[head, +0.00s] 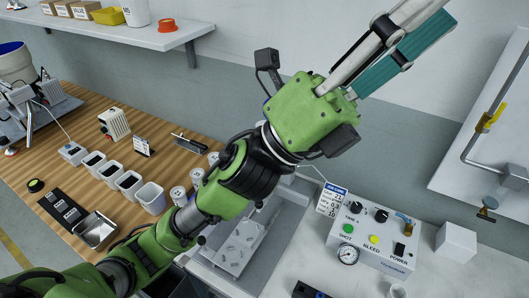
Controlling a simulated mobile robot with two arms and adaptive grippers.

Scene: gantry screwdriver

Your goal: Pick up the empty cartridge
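My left arm comes in from the lower left. Its green gripper (420,38) points to the upper right, raised in front of the wall. Long grey fingers and a teal flat piece run side by side there, and the tips reach the top edge of the head view. I cannot tell whether the gripper is open or shut, or whether the teal piece is part of it. I cannot pick out an empty cartridge for certain. White cylinders (179,196) stand on the wooden table beside my arm, partly hidden by it. My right gripper is not in view.
A dispenser control box (372,238) with knobs, buttons and a gauge stands on the light bench at right. A white cube (456,242) is beside it. The wooden table (90,125) holds several bins and a metal tray (94,230). A shelf (150,37) runs along the wall.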

